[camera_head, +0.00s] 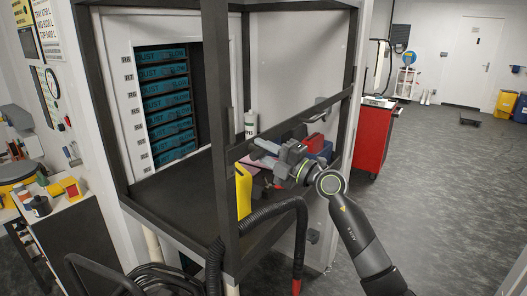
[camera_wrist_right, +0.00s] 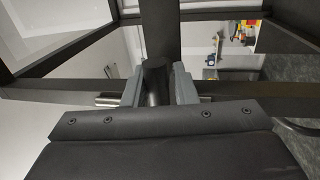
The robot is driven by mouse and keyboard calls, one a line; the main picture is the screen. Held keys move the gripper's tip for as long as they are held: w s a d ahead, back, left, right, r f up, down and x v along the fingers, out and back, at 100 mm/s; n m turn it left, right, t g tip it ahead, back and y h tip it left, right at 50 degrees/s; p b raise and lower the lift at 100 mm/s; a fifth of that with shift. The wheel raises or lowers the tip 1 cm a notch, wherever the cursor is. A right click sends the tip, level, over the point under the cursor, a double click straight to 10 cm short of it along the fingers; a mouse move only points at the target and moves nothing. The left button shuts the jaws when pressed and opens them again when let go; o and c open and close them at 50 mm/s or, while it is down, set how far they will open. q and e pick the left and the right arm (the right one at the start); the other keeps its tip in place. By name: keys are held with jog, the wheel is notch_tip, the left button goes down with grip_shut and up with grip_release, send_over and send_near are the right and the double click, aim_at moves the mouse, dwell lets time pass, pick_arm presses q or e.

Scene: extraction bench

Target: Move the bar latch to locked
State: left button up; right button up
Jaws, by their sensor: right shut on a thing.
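My right gripper (camera_head: 266,156) reaches in from the right to the dark frame of the bench enclosure. In the right wrist view, its two grey fingers (camera_wrist_right: 155,92) are shut on the dark round handle of the bar latch (camera_wrist_right: 153,75). Short pieces of the shiny metal latch bar show on both sides of the fingers, along a dark frame rail. In the head view the gripper hides most of the latch, and I cannot tell its exact position. My left gripper is not in view.
A yellow object (camera_head: 243,190), a white bottle (camera_head: 250,124) and red and blue items are near the gripper. A black hose (camera_head: 270,212) loops in front of the bench. Dark frame posts (camera_head: 226,180) stand close by. A red cabinet (camera_head: 373,138) is at the right; open floor lies beyond.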

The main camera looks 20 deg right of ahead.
jog(key=shift+r, duration=0.45)
jog(key=o, duration=0.8)
jog(key=shift+f, duration=0.15)
jog(key=shift+f, duration=0.1)
jog(key=shift+s+d+f, duration=0.15)
jog(key=shift+s+d, duration=0.05)
jog(key=b+v, duration=0.7)
jog(key=v, duration=0.9)
jog(key=shift+s+d, duration=0.25)
jog(key=shift+s, duration=0.1)
